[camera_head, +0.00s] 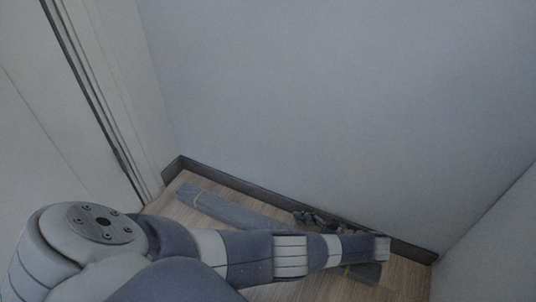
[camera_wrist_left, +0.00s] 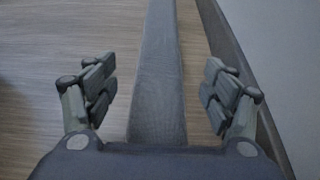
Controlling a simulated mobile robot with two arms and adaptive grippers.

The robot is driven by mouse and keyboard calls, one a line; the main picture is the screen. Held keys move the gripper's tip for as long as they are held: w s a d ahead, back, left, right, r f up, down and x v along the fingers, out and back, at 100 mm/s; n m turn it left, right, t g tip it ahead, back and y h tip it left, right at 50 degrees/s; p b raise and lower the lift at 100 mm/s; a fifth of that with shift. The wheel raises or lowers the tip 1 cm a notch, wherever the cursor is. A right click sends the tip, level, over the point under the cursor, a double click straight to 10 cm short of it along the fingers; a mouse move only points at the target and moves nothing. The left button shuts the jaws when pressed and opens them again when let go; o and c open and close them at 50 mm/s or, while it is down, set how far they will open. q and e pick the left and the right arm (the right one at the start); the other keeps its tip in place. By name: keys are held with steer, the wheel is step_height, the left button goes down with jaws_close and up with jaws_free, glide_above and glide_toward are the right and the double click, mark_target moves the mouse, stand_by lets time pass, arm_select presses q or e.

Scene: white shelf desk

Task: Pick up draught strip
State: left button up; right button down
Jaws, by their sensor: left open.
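The draught strip (camera_head: 225,207) is a long, flat grey piece lying on the wooden floor, close to the dark baseboard. In the head view my left arm covers its middle, and its far right end shows past the arm. In the left wrist view the strip (camera_wrist_left: 160,75) runs lengthwise between the two fingers. My left gripper (camera_head: 318,220) is partly hidden behind the arm, near the wall. In the left wrist view the left gripper (camera_wrist_left: 158,92) is open, with a finger on each side of the strip and gaps between. My right gripper is not in view.
A dark baseboard (camera_head: 240,183) runs along the foot of the grey wall (camera_head: 330,90), close beside the strip. A white door or panel edge (camera_head: 130,130) stands at the left. Bare wooden floor (camera_wrist_left: 75,40) lies left of the strip in the left wrist view.

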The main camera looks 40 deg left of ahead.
arm_select(q)
steer(key=x, duration=0.4)
steer(key=shift+f, duration=0.1)
steer(key=c, duration=1.6)
